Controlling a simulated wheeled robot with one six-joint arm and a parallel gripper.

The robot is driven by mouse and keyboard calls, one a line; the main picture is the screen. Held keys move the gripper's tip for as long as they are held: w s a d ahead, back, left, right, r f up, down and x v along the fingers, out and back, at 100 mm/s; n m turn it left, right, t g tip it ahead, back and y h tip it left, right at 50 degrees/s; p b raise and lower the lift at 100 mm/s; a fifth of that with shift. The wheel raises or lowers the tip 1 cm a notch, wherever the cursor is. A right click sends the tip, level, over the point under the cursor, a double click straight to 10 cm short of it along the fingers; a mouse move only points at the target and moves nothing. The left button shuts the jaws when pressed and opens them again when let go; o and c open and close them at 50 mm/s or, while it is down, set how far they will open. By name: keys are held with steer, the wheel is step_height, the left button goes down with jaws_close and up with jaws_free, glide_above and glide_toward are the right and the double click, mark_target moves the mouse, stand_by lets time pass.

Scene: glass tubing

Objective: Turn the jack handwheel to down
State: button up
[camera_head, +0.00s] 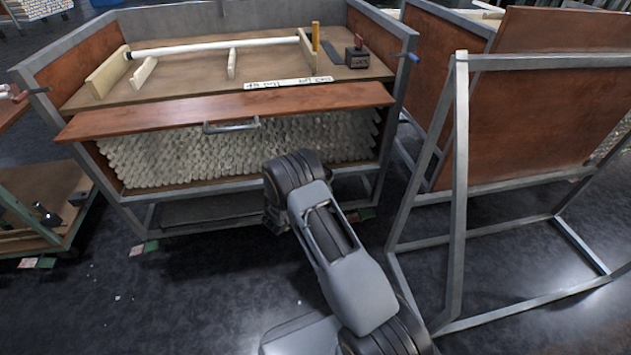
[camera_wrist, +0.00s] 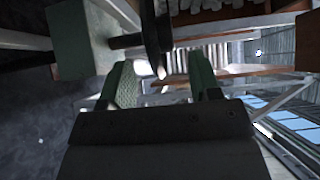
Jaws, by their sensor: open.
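The handwheel (camera_wrist: 151,28) appears as a dark disc, nearly edge-on, at the top of the wrist view. A dark shaft (camera_wrist: 126,42) runs left from it to a pale green block (camera_wrist: 76,42), which looks like the jack body. My gripper (camera_wrist: 163,72) is open, with green-padded fingers apart. The lower rim of the wheel is in line with the gap between the fingers; I cannot tell whether it is between the tips or beyond them. In the head view my arm hides the fingers, and I cannot make out the handwheel there.
A wheeled cart (camera_head: 225,106) with a brown front panel holds many pale tubes (camera_head: 220,155). A grey A-frame (camera_head: 458,190) stands close to the right of my arm. A low trolley (camera_head: 40,205) is at the left. The dark floor (camera_head: 190,300) is mostly clear at front left.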

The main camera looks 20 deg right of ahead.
steer(key=p+v, duration=0.3)
steer(key=v, duration=0.8)
steer(key=shift+a, duration=0.2)
steer(key=shift+s, duration=0.15)
